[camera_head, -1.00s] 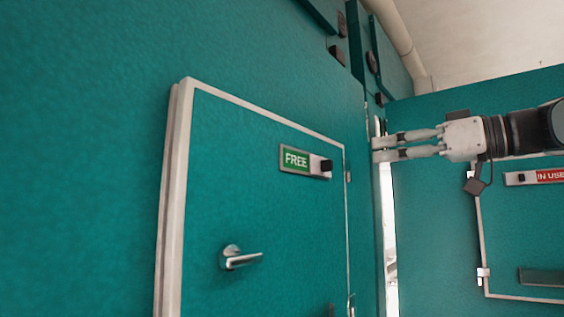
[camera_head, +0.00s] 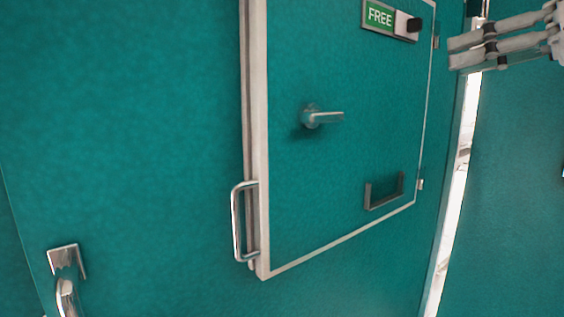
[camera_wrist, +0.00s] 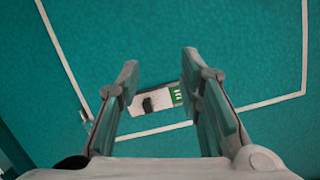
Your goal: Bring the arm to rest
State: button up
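My gripper (camera_head: 450,53) is at the upper right of the head view. Its two fingers point left, near the right edge of a teal hatch door (camera_head: 350,165). In the wrist view my gripper (camera_wrist: 160,61) has its fingers well apart with nothing between them. Behind the fingers lies the white plate with the green FREE sign (camera_wrist: 178,95) and a dark knob (camera_wrist: 158,100). Whether the fingertips touch anything cannot be told; they look clear of the door.
The white-framed hatch door is closed and bears the FREE sign (camera_head: 380,16), a lever handle (camera_head: 323,117) and a grey bracket handle (camera_head: 385,190). A chrome bar handle (camera_head: 237,222) stands out at its left edge. Another handle (camera_head: 67,285) is at lower left. A bright gap (camera_head: 460,165) runs down the right.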

jog(key=s+a+f+m+g+h+p, duration=0.1)
jog(key=s+a+f+m+g+h, duration=0.3)
jog(key=f, duration=0.6)
jog(key=s+a+f+n+g+p, duration=0.1)
jog(key=s+a+f+g, duration=0.1)
jog(key=s+a+f, duration=0.55)
jog(key=s+d+f+h, duration=0.1)
jog(key=s+f+h, duration=0.1)
jog(key=s+f, duration=0.2)
jog(key=s+d+f+m+g+h+p, duration=0.1)
jog(key=s+d+f+h, duration=0.1)
jog(key=f, duration=0.7)
jog(key=shift+s+d+f+g+h, duration=0.15)
jog(key=shift+s+d+g+h, duration=0.15)
jog(key=shift+s+h, duration=0.65)
jog(key=shift+s, duration=0.1)
